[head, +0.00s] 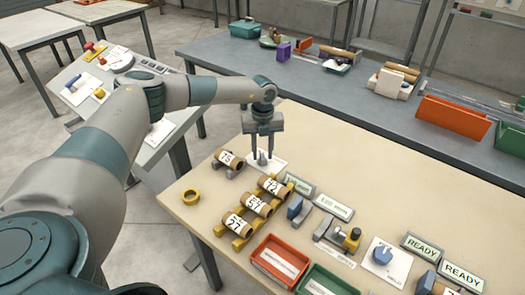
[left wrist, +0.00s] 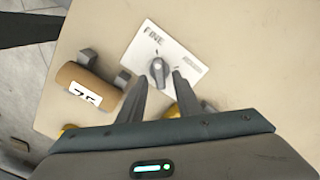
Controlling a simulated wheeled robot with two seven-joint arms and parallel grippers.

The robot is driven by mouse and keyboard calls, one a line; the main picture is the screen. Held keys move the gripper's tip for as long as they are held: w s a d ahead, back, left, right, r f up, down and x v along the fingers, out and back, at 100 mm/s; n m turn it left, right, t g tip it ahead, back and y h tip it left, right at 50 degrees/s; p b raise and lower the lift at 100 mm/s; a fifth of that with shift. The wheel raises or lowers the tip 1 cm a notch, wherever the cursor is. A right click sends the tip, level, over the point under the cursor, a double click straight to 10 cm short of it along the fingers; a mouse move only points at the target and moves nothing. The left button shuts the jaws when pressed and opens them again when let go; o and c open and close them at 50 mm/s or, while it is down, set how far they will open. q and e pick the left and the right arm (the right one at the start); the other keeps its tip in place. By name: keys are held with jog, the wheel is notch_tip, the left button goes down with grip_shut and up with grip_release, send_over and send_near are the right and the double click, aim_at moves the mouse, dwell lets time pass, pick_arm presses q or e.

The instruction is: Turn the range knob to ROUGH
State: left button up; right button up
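The range knob (left wrist: 158,72) is a small grey knob on a white card (left wrist: 178,50) in the left wrist view. The word FINE is printed at the card's upper left; a smaller, blurred word is at its right. In the head view the card (head: 280,164) lies near the far left part of the beige table. My left gripper (head: 262,157) points down over the knob. Its two fingers are apart, with the knob showing between and just beyond their tips; I cannot tell whether they touch it. The right gripper is not in view.
A brown roll marked 75 (head: 228,159) lies left of the card on grey supports. Several labelled rolls on yellow supports, an orange bin (head: 280,262) and a green bin (head: 325,281) are nearer. A blue knob (head: 383,255) sits on another card at right.

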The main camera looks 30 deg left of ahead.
pick_arm(q)
jog(key=shift+f, duration=0.3)
jog(key=shift+c, duration=0.3)
grip_shut()
